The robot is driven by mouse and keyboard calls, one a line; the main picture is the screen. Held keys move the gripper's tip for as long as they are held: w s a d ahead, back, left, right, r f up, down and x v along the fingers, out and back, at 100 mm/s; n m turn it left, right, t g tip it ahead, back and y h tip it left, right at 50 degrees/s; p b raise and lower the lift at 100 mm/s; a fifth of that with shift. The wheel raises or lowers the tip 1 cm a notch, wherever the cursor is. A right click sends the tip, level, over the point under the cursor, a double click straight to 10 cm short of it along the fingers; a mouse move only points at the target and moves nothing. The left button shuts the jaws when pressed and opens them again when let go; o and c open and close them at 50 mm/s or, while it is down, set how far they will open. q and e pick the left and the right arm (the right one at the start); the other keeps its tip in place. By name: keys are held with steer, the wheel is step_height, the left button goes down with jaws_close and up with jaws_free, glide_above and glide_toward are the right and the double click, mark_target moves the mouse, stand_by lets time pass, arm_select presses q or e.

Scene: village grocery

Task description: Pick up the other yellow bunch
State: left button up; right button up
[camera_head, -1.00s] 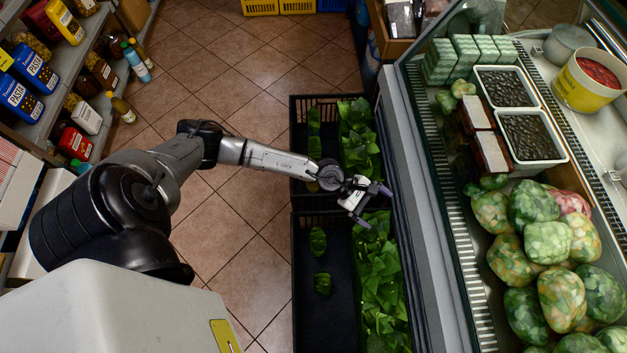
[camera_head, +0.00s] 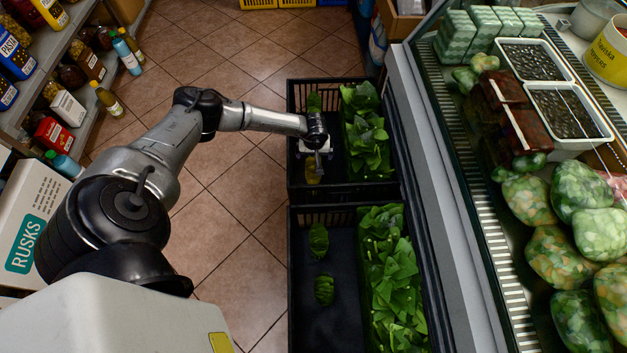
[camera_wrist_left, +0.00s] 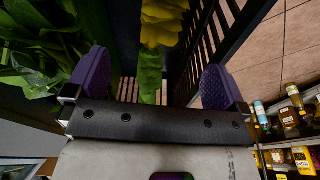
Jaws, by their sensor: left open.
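A yellow bunch (camera_head: 313,173) lies in the left part of the far black crate (camera_head: 345,191), partly hidden in the head view by my left gripper (camera_head: 315,151). In the left wrist view the yellow bunch (camera_wrist_left: 162,20) is at the top, just beyond the open purple fingers (camera_wrist_left: 154,80) and roughly in line with the gap between them. A green bunch (camera_wrist_left: 150,70) shows in that gap, and another view of a green bunch (camera_head: 314,103) is at the far end of the same crate. The jaws hold nothing. My right gripper is not in view.
Leafy greens (camera_head: 366,135) fill the right side of the far crate. The near black crate (camera_head: 290,285) holds two green bunches and more leaves. A chilled counter (camera_head: 455,190) stands on the right, grocery shelves (camera_head: 75,80) on the left. Tiled floor (camera_head: 235,190) lies between.

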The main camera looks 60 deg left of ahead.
mark_target(314, 163)
arm_select(q)
steer(key=shift+w+a+f+b, duration=0.15)
steer(key=shift+f+b, duration=0.45)
steer(key=shift+f, duration=1.15)
steer(key=f+b, duration=0.2)
steer(key=f, duration=0.1)
steer(key=f+b, duration=0.1)
steer(key=f, duration=0.1)
steer(key=shift+a+f+b, duration=0.1)
steer(key=shift+a+b, duration=0.2)
steer(key=shift+c, duration=0.7)
steer(key=c, duration=1.3)
